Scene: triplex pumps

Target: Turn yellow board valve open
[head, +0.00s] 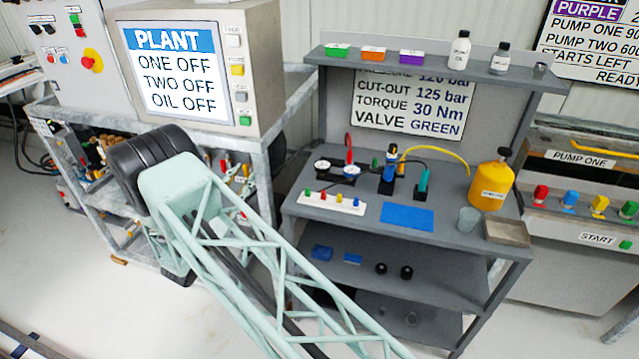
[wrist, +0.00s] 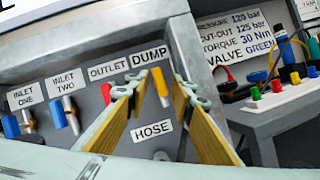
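The yellow board valve lever (wrist: 160,86) is in the wrist view, under the DUMP label (wrist: 149,56) on a grey valve board (wrist: 80,75). It stands nearly upright, its top leaning slightly left. My gripper (wrist: 160,98) is open, with one finger on each side of the lever in the picture. I see a gap on both sides of the lever; how far the fingertips are from the board I cannot tell. A red lever (wrist: 106,93) is beside the left finger, under OUTLET. In the head view my gripper is hidden behind my arm.
Blue-handled inlet valves (wrist: 58,117) are on the board to the left. A HOSE label (wrist: 152,131) is below the yellow lever. A bench (head: 335,225) with gauges, tools and a yellow container (head: 490,187) stands to the right. A PLANT screen (head: 175,72) is above the board's frame.

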